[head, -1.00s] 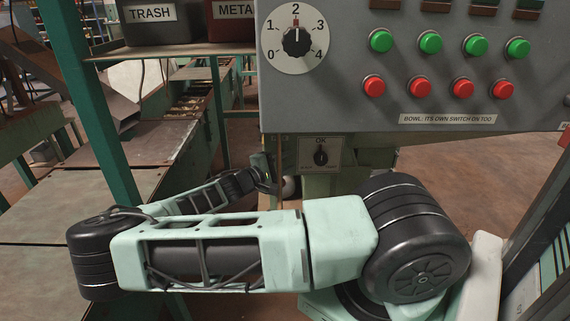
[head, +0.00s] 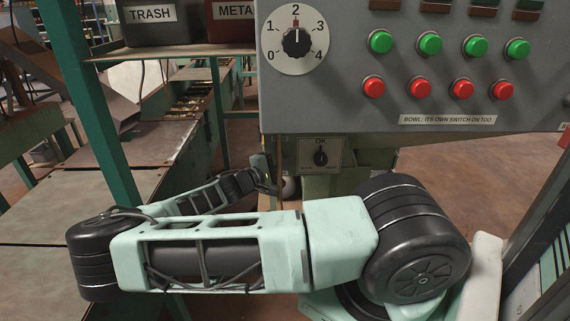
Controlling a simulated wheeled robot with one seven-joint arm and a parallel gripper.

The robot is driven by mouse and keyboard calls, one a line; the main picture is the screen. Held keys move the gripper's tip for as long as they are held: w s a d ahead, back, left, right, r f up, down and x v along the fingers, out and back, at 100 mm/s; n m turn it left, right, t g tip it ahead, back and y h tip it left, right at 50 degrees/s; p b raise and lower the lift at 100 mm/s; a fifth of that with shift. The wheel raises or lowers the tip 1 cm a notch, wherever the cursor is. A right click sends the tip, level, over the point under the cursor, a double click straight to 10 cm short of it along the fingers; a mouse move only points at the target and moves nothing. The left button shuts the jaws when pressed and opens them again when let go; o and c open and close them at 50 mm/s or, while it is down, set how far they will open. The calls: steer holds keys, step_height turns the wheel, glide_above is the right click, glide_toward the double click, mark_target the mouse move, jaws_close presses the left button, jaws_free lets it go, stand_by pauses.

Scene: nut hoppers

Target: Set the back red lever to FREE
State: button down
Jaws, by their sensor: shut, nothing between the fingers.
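No red lever and no FREE marking show in the head view, so I cannot tell how the back red lever stands. My gripper (head: 264,175) is small and partly hidden at the far end of my arm, left of the small OK switch plate. It is shut, and I see nothing held in it.
A grey control panel (head: 350,110) with a dial (head: 296,42) pointing at 2 and green and red buttons fills the upper right. Below it is the OK switch plate (head: 320,155). A green post (head: 90,100), TRASH bin (head: 160,28) and conveyor (head: 160,140) stand left.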

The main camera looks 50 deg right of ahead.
stand_by(0.7)
steer(key=c, duration=1.5)
jaws_free()
steer(key=shift+a, duration=0.1)
steer(key=w+a, duration=0.1)
steer(key=a, duration=0.4)
steer(key=w+a+p, duration=0.1)
steer(key=a, duration=0.5)
steer(key=w+a+p, duration=0.1)
steer(key=a, duration=0.5)
